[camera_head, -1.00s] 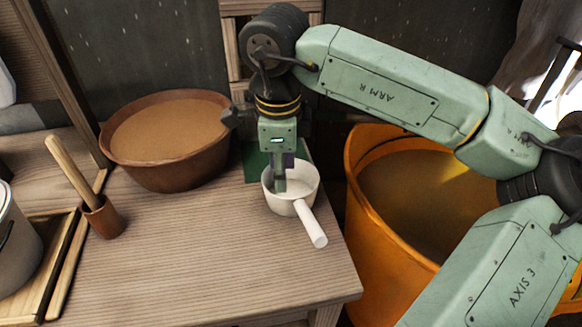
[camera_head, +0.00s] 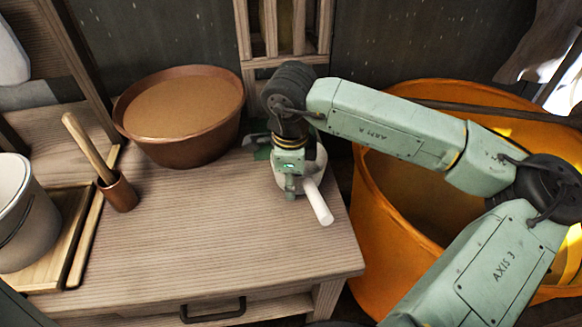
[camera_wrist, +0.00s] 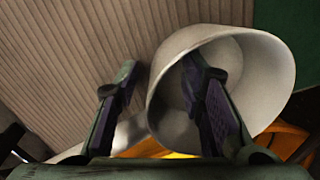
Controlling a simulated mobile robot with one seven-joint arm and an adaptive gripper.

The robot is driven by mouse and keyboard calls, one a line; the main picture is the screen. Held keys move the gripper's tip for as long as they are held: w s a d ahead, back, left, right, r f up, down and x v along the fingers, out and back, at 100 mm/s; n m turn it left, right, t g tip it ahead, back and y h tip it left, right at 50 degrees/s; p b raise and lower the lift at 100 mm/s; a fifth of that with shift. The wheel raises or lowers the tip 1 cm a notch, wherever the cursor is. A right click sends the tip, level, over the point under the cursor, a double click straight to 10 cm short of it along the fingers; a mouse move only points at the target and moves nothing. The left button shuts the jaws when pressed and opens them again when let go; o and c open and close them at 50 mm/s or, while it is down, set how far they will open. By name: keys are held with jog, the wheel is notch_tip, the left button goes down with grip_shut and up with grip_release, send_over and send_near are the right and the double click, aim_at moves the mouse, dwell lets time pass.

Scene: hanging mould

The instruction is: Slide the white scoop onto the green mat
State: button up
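The white scoop (camera_head: 316,166) stands near the table's back right corner, its handle (camera_head: 319,203) pointing to the front right. My gripper (camera_head: 291,190) is low at the scoop. In the wrist view my gripper (camera_wrist: 160,95) is open. One finger is inside the scoop's cup (camera_wrist: 262,70) and the other is outside it, with the cup wall between them and gaps visible.
A brown bowl (camera_head: 190,148) of tan material stands left of the mat. A mortar with pestle (camera_head: 118,192) and a pale bucket (camera_head: 25,225) on a wooden board are further left. A large orange tub (camera_head: 390,240) stands off the table's right side. The table's front middle is clear.

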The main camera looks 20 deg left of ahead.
jog(key=shift+f, duration=0.15)
grip_shut()
dwell(0.4)
